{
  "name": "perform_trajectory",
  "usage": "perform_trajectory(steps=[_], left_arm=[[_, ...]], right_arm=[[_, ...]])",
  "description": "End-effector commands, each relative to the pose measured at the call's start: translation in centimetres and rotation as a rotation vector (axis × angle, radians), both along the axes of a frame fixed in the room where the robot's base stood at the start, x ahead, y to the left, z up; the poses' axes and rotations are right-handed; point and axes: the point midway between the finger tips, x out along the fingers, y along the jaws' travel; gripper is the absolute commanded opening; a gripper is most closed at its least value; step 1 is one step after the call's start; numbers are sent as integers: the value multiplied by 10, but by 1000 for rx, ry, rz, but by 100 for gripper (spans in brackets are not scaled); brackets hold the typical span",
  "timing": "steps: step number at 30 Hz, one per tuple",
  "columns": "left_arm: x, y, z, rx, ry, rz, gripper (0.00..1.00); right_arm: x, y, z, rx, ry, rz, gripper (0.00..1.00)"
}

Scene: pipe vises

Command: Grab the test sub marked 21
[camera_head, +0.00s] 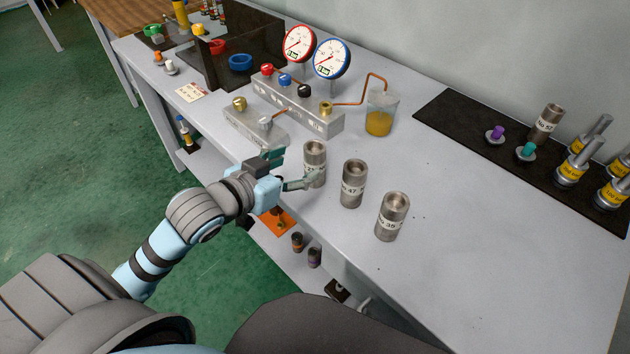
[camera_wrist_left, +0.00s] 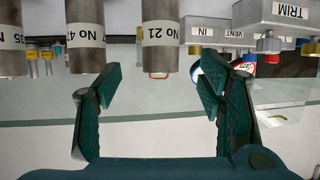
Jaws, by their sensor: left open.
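The test sub marked 21 (camera_wrist_left: 160,35) is a grey metal cylinder with a white label, legible in the left wrist view, which looks upside down. In the head view it stands upright on the bench (camera_head: 315,150) beside my left gripper (camera_head: 289,169). In the wrist view my left gripper (camera_wrist_left: 160,85) is open, its two dark green fingers spread, with the sub beyond and between the tips; I see no clear contact. The sub marked 47 (camera_head: 353,185) and the sub marked 35 (camera_head: 391,217) stand in a row to its right. My right gripper is not in view.
A grey manifold block (camera_head: 298,105) with gauges (camera_head: 299,44) and a smaller valve block (camera_head: 256,127) stand behind the gripper. A beaker of amber liquid (camera_head: 379,118) is behind the subs. A black mat (camera_head: 460,118) holds several fittings. The bench right of the subs is clear.

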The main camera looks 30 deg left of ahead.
Motion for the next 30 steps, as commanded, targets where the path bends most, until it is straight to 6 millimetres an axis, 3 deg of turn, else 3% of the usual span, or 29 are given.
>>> perform_trajectory(steps=[1, 4, 8, 16, 23, 30], left_arm=[[8, -2, -14, -2, -8, -3, 62], [21, -3, -16, -2, -6, 0, 62], [29, -5, -15, -2, -2, -1, 62], [72, -10, -30, -3, 1, -1, 62], [76, -10, -29, 1, 0, -1, 62], [75, -10, -29, 1, 0, -1, 24]], right_arm=[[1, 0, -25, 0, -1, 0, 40], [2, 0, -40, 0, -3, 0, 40], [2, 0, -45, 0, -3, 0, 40], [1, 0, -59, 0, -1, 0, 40], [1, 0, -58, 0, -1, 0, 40], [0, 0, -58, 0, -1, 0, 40]])
